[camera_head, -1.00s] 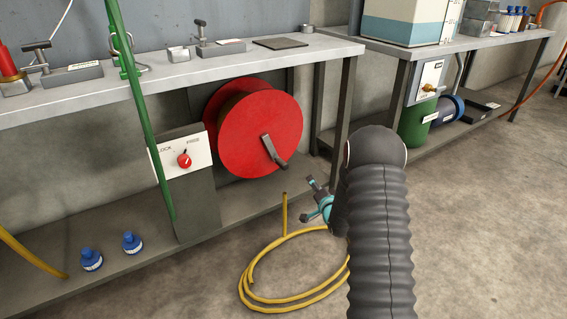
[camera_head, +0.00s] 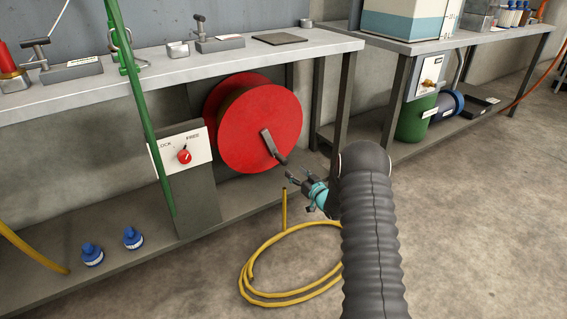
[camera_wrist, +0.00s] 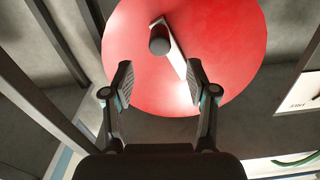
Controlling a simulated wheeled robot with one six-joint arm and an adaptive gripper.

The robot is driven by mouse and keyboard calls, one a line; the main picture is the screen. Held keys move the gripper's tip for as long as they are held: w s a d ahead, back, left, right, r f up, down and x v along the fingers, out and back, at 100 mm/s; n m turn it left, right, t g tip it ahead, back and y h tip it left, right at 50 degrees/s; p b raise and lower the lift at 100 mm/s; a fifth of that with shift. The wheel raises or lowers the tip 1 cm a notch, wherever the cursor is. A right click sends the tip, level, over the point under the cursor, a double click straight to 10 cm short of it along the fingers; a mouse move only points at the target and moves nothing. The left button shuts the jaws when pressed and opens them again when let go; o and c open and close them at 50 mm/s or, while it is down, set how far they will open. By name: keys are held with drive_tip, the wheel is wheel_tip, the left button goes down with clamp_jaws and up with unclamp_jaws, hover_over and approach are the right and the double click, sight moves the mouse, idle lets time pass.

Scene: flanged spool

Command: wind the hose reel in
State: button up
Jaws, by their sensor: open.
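The red hose reel (camera_head: 235,125) is mounted below the bench, its round flange facing out. A grey crank (camera_head: 267,144) with a dark handle knob (camera_head: 281,159) sits on the flange, pointing down and right. In the wrist view the red flange (camera_wrist: 228,45) fills the upper middle, with the knob (camera_wrist: 160,40) end-on. My gripper (camera_head: 291,178) is open and empty, just below and right of the knob. In the wrist view my gripper (camera_wrist: 160,84) has its fingers apart, with the knob beyond and above the gap. The yellow hose (camera_head: 290,265) lies coiled on the floor, one end standing up.
A LOCK/FREE plate with a red knob (camera_head: 184,157) is left of the reel, its pointer toward FREE. A green pipe (camera_head: 140,100) runs down in front of the bench. Two blue bottles (camera_head: 92,254) stand on the lower shelf. The floor at right is clear.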

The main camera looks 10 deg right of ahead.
sight(285, 163)
drive_tip(key=x, duration=0.9)
drive_tip(key=shift+w, duration=0.1)
clamp_jaws()
